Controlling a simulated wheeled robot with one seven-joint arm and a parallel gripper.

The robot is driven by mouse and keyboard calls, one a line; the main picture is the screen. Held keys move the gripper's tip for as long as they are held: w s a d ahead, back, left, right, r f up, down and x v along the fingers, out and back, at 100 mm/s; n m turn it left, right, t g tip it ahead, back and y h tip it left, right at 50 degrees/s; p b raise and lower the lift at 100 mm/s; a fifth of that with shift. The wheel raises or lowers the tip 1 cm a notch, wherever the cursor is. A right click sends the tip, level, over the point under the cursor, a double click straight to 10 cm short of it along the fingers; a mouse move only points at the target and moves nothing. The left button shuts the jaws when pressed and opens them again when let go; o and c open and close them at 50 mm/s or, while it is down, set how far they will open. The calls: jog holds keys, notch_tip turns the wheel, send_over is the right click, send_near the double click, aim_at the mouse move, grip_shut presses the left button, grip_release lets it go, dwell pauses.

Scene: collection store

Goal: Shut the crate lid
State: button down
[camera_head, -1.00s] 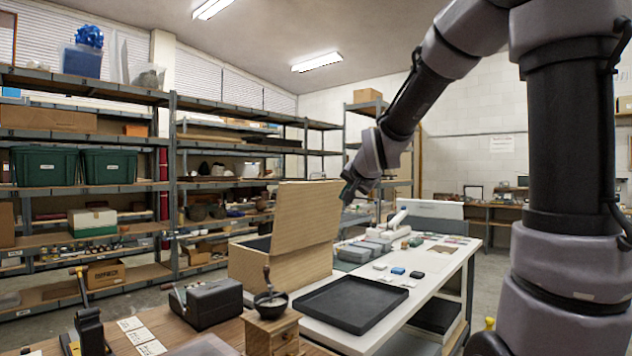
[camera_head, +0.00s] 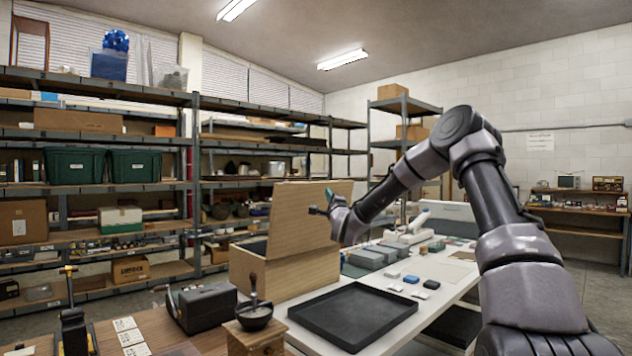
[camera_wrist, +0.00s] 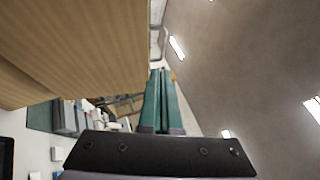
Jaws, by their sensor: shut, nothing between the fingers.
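The wooden crate (camera_head: 318,275) stands on the table with its lid (camera_head: 297,219) raised, tilted up and open. A dark strip of the crate's inside shows at its left. My gripper (camera_head: 318,211) is shut and empty, at the right part of the lid's upper area. I cannot tell whether the fingertips touch the lid. In the wrist view the wooden lid (camera_wrist: 85,45) fills the upper left, and the shut green fingers of my gripper (camera_wrist: 160,75) lie beside its edge.
A black tray (camera_head: 352,314) lies in front of the crate. Grey boxes (camera_head: 365,258) and small blocks (camera_head: 411,279) lie to its right. A coffee grinder (camera_head: 254,330) and a dark device (camera_head: 202,305) stand at the front left. Shelves line the back.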

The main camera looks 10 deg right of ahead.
jog(key=w+a+r, duration=0.1)
jog(key=w+r, duration=0.1)
jog(key=w, duration=0.3)
jog(key=w+a+r, duration=0.2)
jog(key=w, duration=0.3)
jog(key=shift+w+a+r, duration=0.25)
jog(key=shift+w+r, duration=0.15)
